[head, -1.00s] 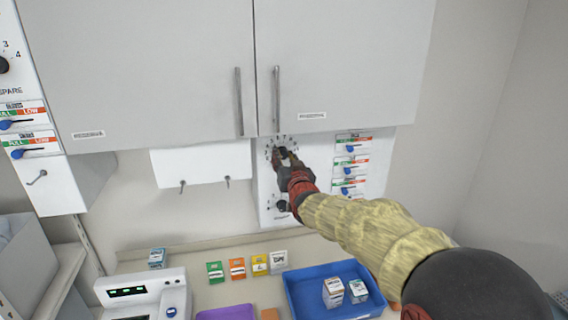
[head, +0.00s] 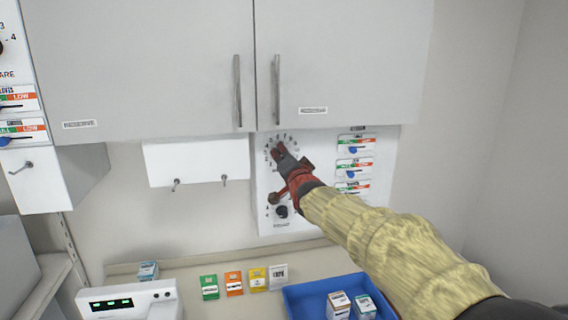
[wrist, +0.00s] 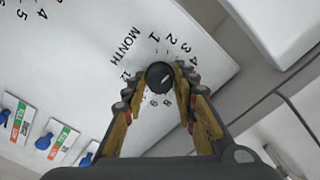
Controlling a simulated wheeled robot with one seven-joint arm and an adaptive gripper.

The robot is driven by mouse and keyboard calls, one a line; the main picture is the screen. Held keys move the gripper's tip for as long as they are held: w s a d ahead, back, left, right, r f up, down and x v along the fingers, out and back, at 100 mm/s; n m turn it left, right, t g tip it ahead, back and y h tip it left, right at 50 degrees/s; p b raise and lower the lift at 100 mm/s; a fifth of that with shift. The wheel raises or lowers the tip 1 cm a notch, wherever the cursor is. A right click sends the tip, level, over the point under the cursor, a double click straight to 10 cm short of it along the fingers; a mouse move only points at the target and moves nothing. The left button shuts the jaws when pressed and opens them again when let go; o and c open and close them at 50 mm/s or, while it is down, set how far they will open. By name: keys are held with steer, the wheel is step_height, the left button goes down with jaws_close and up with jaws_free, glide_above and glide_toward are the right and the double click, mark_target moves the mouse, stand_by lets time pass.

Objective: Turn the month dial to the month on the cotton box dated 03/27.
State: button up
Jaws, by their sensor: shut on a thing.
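The month dial is a round black knob (wrist: 158,74) on a white wall panel (head: 262,185), ringed by printed numbers and the word MONTH in the wrist view. My gripper (head: 281,152) is at this upper dial in the head view. In the wrist view its two fingers (wrist: 158,92) stand on either side of the knob, shut on it. The numbers 1 to 4 show beyond the knob; fingers cover part of the ring. I cannot tell which month the knob points to. Small boxes (head: 338,304) (head: 364,306) stand in the blue tray; their dates are too small to read.
A second black knob (head: 282,211) sits lower on the panel. Blue sliders (head: 353,150) are at its right. Grey cabinet doors (head: 340,60) hang just above. Coloured packets (head: 233,283) line the counter beside the blue tray (head: 300,306).

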stand_by(0.5)
steer(key=o, duration=1.2)
steer(key=shift+c, duration=0.2)
steer(key=v, duration=1.2)
